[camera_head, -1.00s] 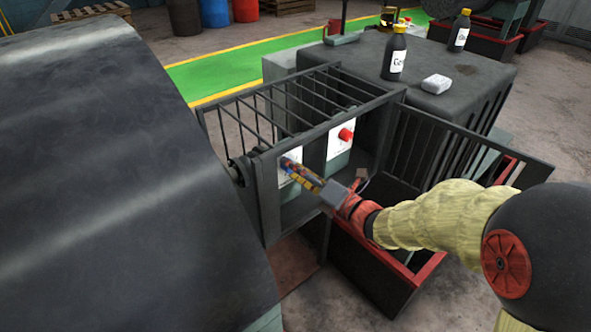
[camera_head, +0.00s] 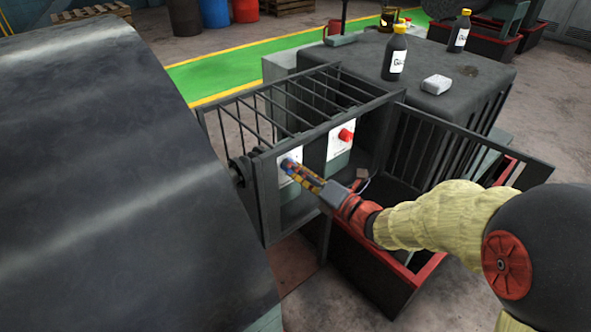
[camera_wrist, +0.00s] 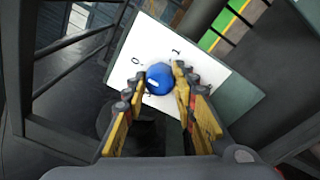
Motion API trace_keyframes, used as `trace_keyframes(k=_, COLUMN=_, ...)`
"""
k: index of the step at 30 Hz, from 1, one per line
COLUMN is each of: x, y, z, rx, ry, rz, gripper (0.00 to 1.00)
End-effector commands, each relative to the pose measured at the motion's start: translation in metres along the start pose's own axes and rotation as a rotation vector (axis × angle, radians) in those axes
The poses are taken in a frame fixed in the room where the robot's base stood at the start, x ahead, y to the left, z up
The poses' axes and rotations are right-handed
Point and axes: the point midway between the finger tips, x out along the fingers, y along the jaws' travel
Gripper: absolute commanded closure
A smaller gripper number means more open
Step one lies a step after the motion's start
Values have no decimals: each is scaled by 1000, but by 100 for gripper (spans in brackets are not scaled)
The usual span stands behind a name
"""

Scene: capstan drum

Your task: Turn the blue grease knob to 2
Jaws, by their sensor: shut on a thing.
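The blue grease knob (camera_wrist: 159,77) sits on a white dial plate (camera_wrist: 134,66) in the wrist view. The numerals 0 and 1 show on the plate above the knob; I cannot read a 2. A pale mark on the knob faces the lower left of the picture. My gripper (camera_wrist: 160,81) has one yellow finger on each side of the knob and is shut on it. In the head view my gripper (camera_head: 293,168) reaches into the open cage to the knob (camera_head: 286,163), which is mostly hidden.
A red knob (camera_head: 346,135) on another white plate (camera_head: 338,147) is to the right. The cage frame (camera_head: 268,205) surrounds the panel closely, and its barred door (camera_head: 450,155) stands open to the right. Bottles (camera_head: 396,55) stand on the dark housing (camera_head: 450,78). A large drum (camera_head: 120,170) fills the left.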

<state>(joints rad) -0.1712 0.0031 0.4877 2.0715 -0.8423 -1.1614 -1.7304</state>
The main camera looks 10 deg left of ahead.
Motion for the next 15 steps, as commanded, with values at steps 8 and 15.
trace_keyframes(k=8, x=0, y=-2, z=-1, rx=103, ry=-5, rz=6, gripper=98)
trace_keyframes(k=15, x=0, y=-4, z=-2, rx=297, ry=-14, rz=19, gripper=98)
